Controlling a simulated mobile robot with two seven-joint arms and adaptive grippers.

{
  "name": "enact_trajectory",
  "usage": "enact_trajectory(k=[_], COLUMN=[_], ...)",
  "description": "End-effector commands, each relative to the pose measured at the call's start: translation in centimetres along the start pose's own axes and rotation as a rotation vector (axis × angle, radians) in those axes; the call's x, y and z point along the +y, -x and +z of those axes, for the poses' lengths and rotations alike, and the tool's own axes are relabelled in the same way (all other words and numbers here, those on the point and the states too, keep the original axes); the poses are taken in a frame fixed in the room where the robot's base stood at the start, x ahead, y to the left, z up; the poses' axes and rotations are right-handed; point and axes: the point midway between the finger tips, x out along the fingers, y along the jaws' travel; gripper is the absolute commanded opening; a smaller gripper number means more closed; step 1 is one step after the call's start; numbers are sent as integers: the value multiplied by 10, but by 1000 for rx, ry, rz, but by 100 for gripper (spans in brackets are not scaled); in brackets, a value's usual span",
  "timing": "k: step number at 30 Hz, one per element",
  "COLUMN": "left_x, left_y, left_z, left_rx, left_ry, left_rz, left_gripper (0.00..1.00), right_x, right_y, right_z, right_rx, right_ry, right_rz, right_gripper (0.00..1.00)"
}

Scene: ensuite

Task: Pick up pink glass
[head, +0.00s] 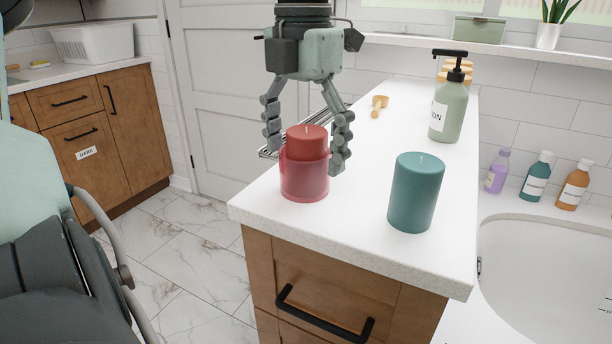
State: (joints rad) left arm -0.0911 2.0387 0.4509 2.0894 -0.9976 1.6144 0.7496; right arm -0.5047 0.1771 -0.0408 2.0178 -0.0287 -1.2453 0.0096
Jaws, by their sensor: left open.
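The pink glass (304,182) stands upright on the white countertop near its left front edge. It is see-through pink, with a red candle (307,142) inside that rises above its rim. My left gripper (306,150) comes down from above with its fingers spread apart. One finger is at the left of the candle and the other at its right, around the candle's upper part. I cannot tell whether either finger touches it. My right gripper is not in view.
A teal candle (416,193) stands to the right on the same countertop (350,228). A green pump bottle (449,108) and a small wooden scoop (379,104) are farther back. Small bottles (535,177) stand beside the white tub at the right.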

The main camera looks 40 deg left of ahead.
Motion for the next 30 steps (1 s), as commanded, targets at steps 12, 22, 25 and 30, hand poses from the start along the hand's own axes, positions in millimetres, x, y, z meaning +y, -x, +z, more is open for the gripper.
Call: enact_trajectory(k=[12,22,25,30], left_x=[0,0,0,0], left_y=[-22,-22,-22,-21], left_z=[0,0,0,0], left_rx=[-2,-2,-2,-3], left_ry=[2,2,2,2], left_rz=[-1,0,0,0], left_gripper=[84,46,33,27], right_x=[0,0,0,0], right_y=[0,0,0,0], right_z=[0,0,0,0], right_rx=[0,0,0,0], right_ry=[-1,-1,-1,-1], right_rz=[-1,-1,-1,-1], right_gripper=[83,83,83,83])
